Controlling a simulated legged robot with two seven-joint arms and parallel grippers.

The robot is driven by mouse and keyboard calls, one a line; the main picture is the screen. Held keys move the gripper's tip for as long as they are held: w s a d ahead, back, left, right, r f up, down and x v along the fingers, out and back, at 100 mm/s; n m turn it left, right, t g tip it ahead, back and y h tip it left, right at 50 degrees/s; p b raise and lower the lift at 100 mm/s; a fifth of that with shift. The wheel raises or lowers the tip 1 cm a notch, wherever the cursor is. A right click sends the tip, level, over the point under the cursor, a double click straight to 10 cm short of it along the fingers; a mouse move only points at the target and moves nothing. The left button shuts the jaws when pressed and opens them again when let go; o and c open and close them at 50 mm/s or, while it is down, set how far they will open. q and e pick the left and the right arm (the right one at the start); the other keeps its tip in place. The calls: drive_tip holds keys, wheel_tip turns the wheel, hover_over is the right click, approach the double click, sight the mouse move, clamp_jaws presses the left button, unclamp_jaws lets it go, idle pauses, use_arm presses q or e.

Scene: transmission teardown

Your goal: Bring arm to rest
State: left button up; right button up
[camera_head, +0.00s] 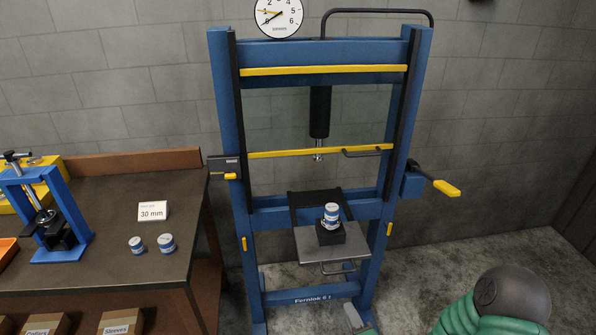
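My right arm (470,318), with green ribbed links and a dark round joint, comes in at the bottom right corner. What looks like the tip of my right gripper (353,316) shows at the bottom edge, in front of the blue press's foot. Most of it is cut off by the frame, so whether it is open or shut does not show. Nothing can be seen held in it. My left arm and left gripper are not in view.
A tall blue press (222,120) stands in the middle. A blue-and-white cylinder (331,213) sits on a black block (331,235) on its plate (312,249). A workbench (110,205) at left holds two small cylinders (137,245) and a small blue press (70,254). Floor at right is clear.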

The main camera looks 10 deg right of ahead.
drive_tip(key=s+d+r+n+g+h, duration=0.1)
drive_tip(key=s+r+n+g, duration=0.3)
drive_tip(key=s+n+g, duration=0.7)
drive_tip(key=s+n, duration=0.4)
drive_tip(key=shift+s+g, duration=0.15)
drive_tip(key=shift+g, duration=0.15)
drive_tip(key=shift+d, duration=0.1)
drive_tip(key=shift+r, duration=0.1)
